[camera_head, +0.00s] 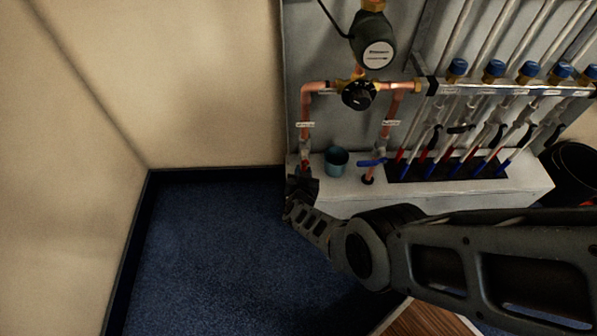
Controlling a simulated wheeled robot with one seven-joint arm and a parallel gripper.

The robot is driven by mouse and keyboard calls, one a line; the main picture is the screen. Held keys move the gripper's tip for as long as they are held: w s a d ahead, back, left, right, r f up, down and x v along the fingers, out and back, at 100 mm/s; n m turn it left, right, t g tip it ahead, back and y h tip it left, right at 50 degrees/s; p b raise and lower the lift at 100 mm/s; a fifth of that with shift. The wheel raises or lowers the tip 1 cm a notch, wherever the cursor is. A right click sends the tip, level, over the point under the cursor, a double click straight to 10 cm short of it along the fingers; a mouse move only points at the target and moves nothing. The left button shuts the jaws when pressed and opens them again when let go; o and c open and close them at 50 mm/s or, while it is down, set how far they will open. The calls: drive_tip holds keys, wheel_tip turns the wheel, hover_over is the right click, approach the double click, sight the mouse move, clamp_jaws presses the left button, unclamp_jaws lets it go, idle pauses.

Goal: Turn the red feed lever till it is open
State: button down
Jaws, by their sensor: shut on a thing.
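My gripper (301,188) is at the lower end of the left copper pipe (305,105), just in front of the white ledge. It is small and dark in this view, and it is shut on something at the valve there. A small bit of red (305,163) shows just above the gripper. The red feed lever itself is mostly hidden behind the gripper, so its angle cannot be made out. A blue lever (371,163) sits on the right copper pipe (389,120), apart from my gripper.
A teal cup (336,159) stands on the white ledge (430,200) between the two pipes. A black round pump (358,94) joins the pipes above. Several pipes with blue caps and black levers fill the right side. Blue carpet (215,250) is clear at left.

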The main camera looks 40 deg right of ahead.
drive_tip(key=shift+s+d+n+g+h, duration=0.3)
drive_tip(key=shift+d+n+h, duration=0.1)
drive_tip(key=shift+n, duration=0.2)
drive_tip(key=c, duration=1)
unclamp_jaws()
drive_tip(key=shift+c, duration=0.2)
drive_tip(key=p+v, duration=0.5)
drive_tip(key=v, duration=0.2)
drive_tip(key=shift+s+a, duration=0.3)
